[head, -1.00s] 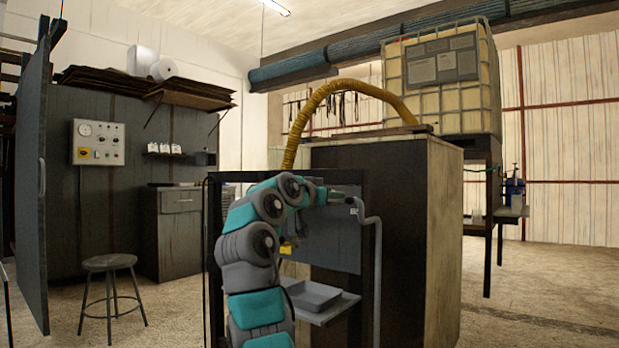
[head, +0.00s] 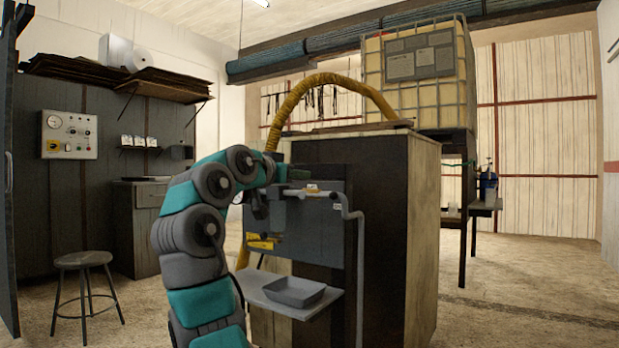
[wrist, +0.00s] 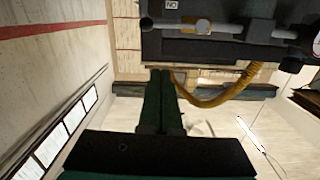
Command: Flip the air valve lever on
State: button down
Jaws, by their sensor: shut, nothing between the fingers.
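The air valve shows in the wrist view as a brass-coloured body (wrist: 203,25) on a grey pipe (wrist: 245,27), with a white ON label (wrist: 172,4) beside it. In the head view the valve (head: 313,188) is a small yellowish part on the panel's top pipe. I cannot make out the lever's position. My gripper (wrist: 162,73) is shut and empty, its dark green fingers together. In the wrist view its tips lie below and left of the valve, apart from it in the picture. In the head view my arm reaches the panel's upper left.
A grey tray (head: 294,292) sits on a shelf (head: 254,285) below the panel. A bent grey pipe (head: 360,265) stands at the panel's right. A yellow hose (head: 325,79) arches above. A stool (head: 85,262) stands left; floor at the right is clear.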

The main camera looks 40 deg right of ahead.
jog(key=shift+v, duration=1.15)
